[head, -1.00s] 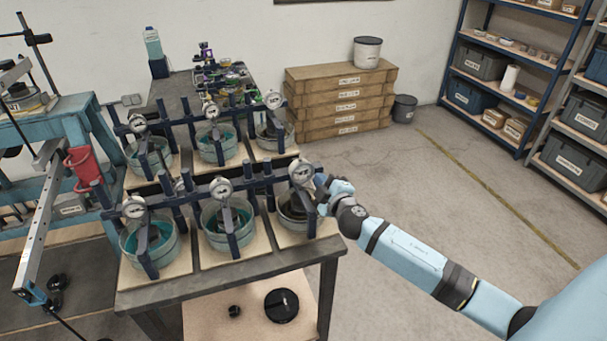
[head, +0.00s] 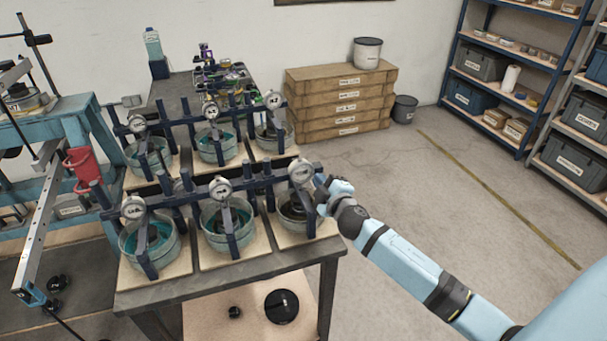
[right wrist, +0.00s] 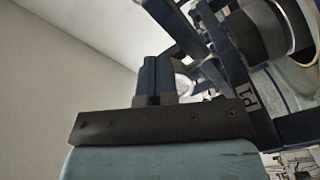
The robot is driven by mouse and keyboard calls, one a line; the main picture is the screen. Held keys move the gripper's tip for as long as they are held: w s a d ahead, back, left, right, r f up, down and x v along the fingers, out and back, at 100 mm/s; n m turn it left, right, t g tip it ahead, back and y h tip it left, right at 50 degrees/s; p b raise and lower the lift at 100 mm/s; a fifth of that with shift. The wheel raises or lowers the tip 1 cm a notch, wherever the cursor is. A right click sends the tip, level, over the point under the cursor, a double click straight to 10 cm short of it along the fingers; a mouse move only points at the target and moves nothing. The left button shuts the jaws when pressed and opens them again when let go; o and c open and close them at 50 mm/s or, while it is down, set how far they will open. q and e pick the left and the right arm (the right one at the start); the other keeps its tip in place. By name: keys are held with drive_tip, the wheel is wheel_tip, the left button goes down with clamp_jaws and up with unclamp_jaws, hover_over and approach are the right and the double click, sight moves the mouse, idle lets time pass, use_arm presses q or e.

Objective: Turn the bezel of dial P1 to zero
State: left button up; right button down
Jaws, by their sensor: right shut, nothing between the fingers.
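The P1 label (right wrist: 249,99) shows on a dark blue bar in the right wrist view. In the head view, the front right dial (head: 302,172) has a pale round face on a dark blue frame above a bowl; its needle is too small to read. My right gripper (head: 321,187) is just right of this dial; I cannot tell whether it touches. In the right wrist view its two dark blue fingers (right wrist: 157,76) are together and empty. A pale round part (right wrist: 183,84), possibly the dial, is partly hidden behind them. My left gripper is out of view.
Other dials, such as the front middle one (head: 220,189), stand close by on frames over bowls. The bench (head: 235,271) carries them in two rows. Stacked wooden boxes (head: 340,98) stand behind. The floor (head: 470,245) to the right is clear.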

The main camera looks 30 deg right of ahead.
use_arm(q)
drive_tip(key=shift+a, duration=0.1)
use_arm(e)
drive_tip(key=shift+w+d+r, duration=0.2)
drive_tip(key=shift+d+r, duration=0.05)
drive_tip(key=shift+r, duration=0.1)
drive_tip(key=shift+s+a+f, duration=0.1)
drive_tip(key=shift+s+f, duration=0.15)
drive_tip(key=shift+s, duration=0.05)
drive_tip(key=shift+s+f, duration=0.25)
drive_tip(key=shift+f, duration=0.05)
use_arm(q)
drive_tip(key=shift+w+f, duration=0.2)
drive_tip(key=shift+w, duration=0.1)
use_arm(e)
drive_tip(key=s, duration=0.4)
drive_tip(key=shift+s+a+f, duration=0.1)
drive_tip(key=shift+a, duration=0.15)
